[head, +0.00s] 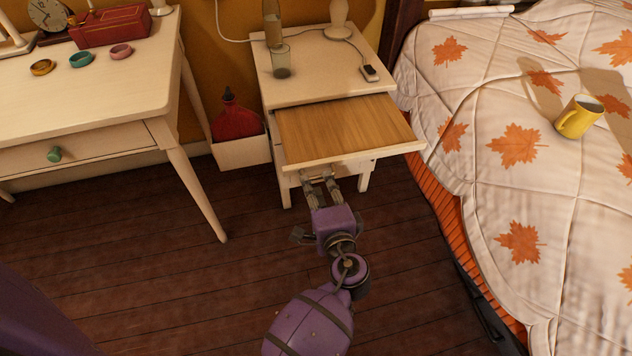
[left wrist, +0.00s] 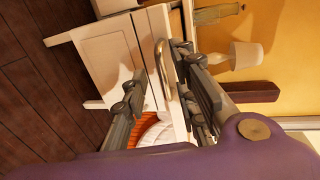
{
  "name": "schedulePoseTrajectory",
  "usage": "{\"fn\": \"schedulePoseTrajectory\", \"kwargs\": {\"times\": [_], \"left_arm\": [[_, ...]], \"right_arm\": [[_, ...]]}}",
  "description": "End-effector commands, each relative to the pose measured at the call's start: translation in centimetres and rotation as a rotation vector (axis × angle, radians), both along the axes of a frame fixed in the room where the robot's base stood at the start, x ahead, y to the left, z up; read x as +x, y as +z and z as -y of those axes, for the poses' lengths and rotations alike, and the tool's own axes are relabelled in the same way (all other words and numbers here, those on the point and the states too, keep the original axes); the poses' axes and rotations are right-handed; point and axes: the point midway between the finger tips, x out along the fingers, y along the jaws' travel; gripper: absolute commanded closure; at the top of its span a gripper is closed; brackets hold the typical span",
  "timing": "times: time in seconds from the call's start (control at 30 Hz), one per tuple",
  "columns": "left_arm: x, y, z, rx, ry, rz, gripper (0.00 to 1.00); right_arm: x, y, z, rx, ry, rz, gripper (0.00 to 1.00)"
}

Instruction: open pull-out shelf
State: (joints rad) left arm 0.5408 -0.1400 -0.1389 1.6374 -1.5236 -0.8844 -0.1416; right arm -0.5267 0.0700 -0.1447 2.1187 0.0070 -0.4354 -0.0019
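The pull-out shelf (head: 345,128) is a wood-topped board with a pale front edge. It stands well out from the front of the white nightstand (head: 292,91), just under its top. My left gripper (head: 319,176) is at the front edge of the shelf, low in front of it. In the left wrist view, a curved metal handle (left wrist: 161,68) lies between the spread fingers of my left gripper (left wrist: 161,64), nearer the right-hand finger. The fingers look apart; I cannot tell whether one touches the handle. My right gripper is not in view.
A glass (head: 281,61) and a lamp base (head: 339,18) stand on the nightstand top. A bed (head: 485,195) with a yellow mug (head: 578,116) is close on the right. A desk (head: 90,78) stands left. The dark floor (head: 170,280) between is clear.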

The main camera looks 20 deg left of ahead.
Motion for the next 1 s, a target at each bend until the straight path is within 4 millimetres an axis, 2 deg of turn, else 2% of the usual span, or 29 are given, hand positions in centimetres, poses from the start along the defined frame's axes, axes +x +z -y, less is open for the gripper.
{"fn": "schedulePoseTrajectory", "kwargs": {"times": [0.2, 0.43, 0.6, 1.0], "left_arm": [[-4.0, 0.9, 2.7, -0.003, 0.0, -0.004, 0.74], [-6.9, 1.7, 4.6, -0.001, -0.001, -0.003, 0.74], [-7.6, 1.9, 5.1, -0.001, 0.0, -0.003, 0.74], [-7.6, 1.9, 5.2, 0.0, -0.001, -0.002, 0.74]], "right_arm": [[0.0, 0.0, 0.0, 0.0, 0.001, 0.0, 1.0], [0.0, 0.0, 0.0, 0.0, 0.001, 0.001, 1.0], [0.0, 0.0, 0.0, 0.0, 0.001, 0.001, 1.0], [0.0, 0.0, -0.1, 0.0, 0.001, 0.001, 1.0]]}}
